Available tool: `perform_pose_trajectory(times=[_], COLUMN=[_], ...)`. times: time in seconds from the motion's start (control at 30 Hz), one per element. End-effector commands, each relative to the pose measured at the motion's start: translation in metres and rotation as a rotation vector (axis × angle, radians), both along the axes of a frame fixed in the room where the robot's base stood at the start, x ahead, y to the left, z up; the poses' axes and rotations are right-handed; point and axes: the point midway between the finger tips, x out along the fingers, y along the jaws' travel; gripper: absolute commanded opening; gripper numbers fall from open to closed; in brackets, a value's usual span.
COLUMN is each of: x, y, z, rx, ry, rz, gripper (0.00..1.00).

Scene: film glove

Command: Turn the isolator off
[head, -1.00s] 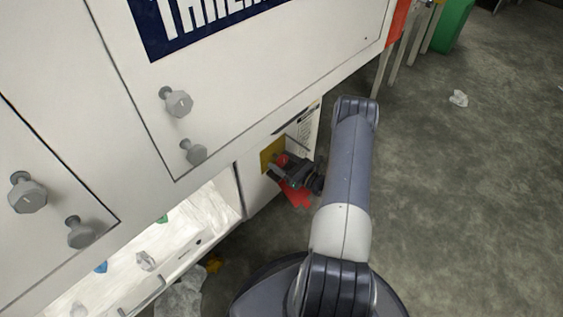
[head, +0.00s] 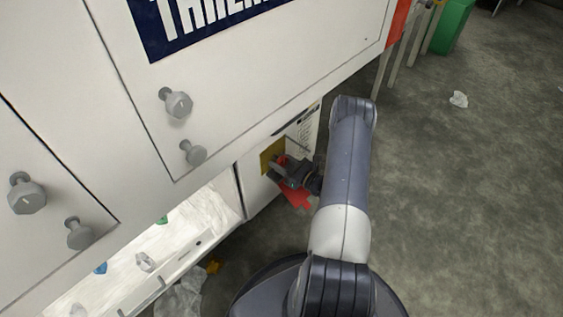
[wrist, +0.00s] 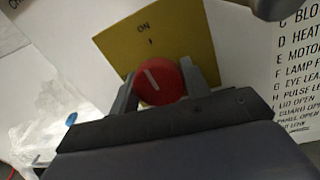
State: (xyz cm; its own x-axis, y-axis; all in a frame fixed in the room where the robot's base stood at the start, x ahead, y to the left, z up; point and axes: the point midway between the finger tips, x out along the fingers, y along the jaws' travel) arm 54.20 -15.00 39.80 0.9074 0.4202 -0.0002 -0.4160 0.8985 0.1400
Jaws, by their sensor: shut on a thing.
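The isolator is a red round knob (wrist: 158,80) on a yellow plate (wrist: 170,45) marked "ON" in the wrist view. A pale line on the knob's face is tilted in that view. My gripper (wrist: 163,88) is shut on the knob, with one finger on each side of it. In the head view the yellow plate (head: 271,157) sits on the white panel at the lower right of the machine. My gripper (head: 282,168) is against it there and hides most of the knob.
The white machine (head: 240,80) with grey knobs (head: 176,103) stands on the left. An open lit bay (head: 190,225) holds small coloured things. A red piece (head: 297,196) shows below my gripper.

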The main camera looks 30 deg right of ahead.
Motion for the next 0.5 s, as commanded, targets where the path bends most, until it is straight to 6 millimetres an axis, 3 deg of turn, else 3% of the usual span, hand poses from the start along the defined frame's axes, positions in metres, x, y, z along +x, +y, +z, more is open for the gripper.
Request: perform_pose_trajectory(times=[0.27, 0.5], x=[-0.0004, -0.0001], y=[0.0009, 0.0006], z=[-0.0015, -0.0027], rx=[-0.054, -0.203], ry=[-0.020, -0.074], rz=[0.004, 0.004], gripper=[0.22, 0.22])
